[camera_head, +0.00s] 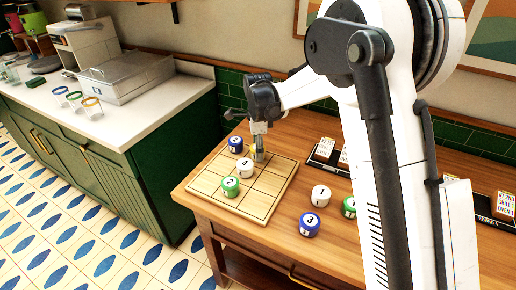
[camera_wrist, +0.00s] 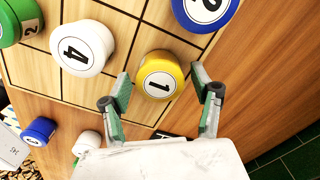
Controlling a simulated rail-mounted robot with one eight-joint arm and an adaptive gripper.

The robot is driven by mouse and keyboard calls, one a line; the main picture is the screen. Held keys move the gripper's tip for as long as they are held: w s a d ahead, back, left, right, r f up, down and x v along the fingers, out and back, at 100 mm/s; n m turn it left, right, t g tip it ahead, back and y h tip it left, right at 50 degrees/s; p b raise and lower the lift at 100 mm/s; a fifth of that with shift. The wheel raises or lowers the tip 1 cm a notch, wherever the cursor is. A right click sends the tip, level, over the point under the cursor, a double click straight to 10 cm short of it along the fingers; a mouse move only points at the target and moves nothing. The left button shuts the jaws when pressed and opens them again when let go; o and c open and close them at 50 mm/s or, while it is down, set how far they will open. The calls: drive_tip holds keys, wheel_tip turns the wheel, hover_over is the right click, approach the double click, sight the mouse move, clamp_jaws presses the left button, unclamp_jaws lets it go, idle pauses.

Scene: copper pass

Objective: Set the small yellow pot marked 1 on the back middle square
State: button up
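The small yellow pot marked 1 (camera_wrist: 155,86) appears to rest upright on the back middle square of the gridded wooden board (camera_head: 265,208). In the head view the yellow pot (camera_head: 258,156) is mostly hidden by my gripper (camera_head: 259,150). In the wrist view my gripper (camera_wrist: 160,85) is open, with one finger on each side of the yellow pot. Narrow gaps show between the fingers and the pot.
On the board are a blue pot (camera_head: 235,145) at back left, a white pot 4 (camera_head: 245,168) in the centre and a green pot (camera_head: 230,187) at front middle. White (camera_head: 320,194), blue (camera_head: 309,225) and green (camera_head: 348,207) pots stand right of the board. The board's right column is clear.

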wheel_tip(320, 180, up, 12)
drive_tip(key=s+d+r+n+t, duration=0.2)
drive_tip(key=s+d+r+n, duration=0.2)
drive_tip(key=s+d+r, duration=0.4)
drive_tip(key=s+d+r+n+t, duration=0.15)
drive_tip(key=s+d+n, duration=0.3)
drive_tip(key=s, duration=0.45)
drive_tip(key=s+d+r+n+t, duration=0.1)
drive_tip(key=s+d+n+t, duration=0.15)
drive_tip(key=s+d, duration=0.4)
drive_tip(key=s+d+f+n+t, duration=0.1)
drive_tip(key=s+f+n, duration=0.4)
drive_tip(key=s, duration=0.6)
drive_tip(key=shift+d+n, duration=0.25)
drive_tip(key=shift+n, duration=0.05)
drive_tip(key=shift+s+f, duration=0.1)
